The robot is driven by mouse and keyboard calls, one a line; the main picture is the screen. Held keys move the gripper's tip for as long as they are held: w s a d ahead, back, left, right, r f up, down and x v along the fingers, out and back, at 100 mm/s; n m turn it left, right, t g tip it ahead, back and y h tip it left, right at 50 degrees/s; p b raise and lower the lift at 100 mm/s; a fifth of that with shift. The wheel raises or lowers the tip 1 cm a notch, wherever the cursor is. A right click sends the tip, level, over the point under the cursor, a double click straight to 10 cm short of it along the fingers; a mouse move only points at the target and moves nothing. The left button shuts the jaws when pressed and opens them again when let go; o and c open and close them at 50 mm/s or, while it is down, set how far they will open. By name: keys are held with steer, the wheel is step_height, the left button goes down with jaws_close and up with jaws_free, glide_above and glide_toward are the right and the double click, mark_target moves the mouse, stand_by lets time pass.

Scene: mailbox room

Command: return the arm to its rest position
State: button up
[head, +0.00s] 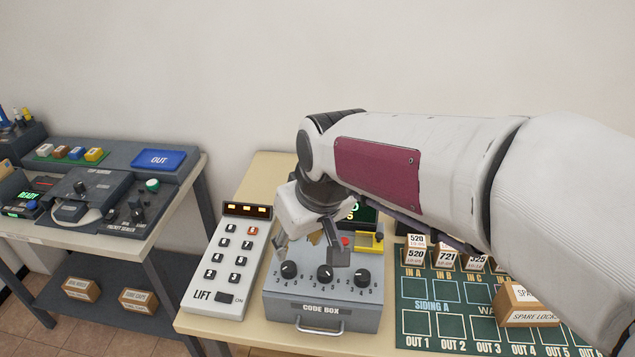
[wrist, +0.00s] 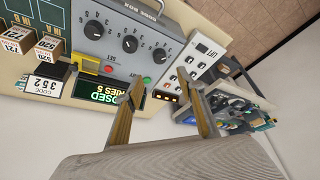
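My gripper (head: 309,256) hangs from my white arm, pointing down above the grey code box (head: 278,308) in the head view. Its two fingers are spread apart with nothing between them. In the wrist view, my gripper (wrist: 165,92) also shows open and empty. The code box (wrist: 97,12), with three black knobs, lies beyond the fingertips there. I cannot tell the exact height of the fingers over the box. My wrist and fingers partly hide the back of the box and its display.
The lift keypad (head: 231,262) stands left of the box. A green board (head: 415,312) with small labelled boxes and a spare locks box (head: 531,318) lies to the right, under my arm. A second table (head: 133,257) with devices stands left, across a gap.

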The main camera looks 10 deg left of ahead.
steer(key=s+d+m+h, duration=0.1)
steer(key=s+d+m, duration=0.1)
steer(key=s+d, duration=0.3)
steer(key=s+d+r+m+t+h, duration=0.1)
steer(key=s+d+m, duration=0.2)
steer(key=d, duration=1)
steer(key=s+d+m+t, duration=0.1)
steer(key=s+d+m, duration=0.2)
steer(key=s+d, duration=0.6)
steer(key=shift+s+r+h, duration=0.25)
steer(key=shift+h, duration=0.15)
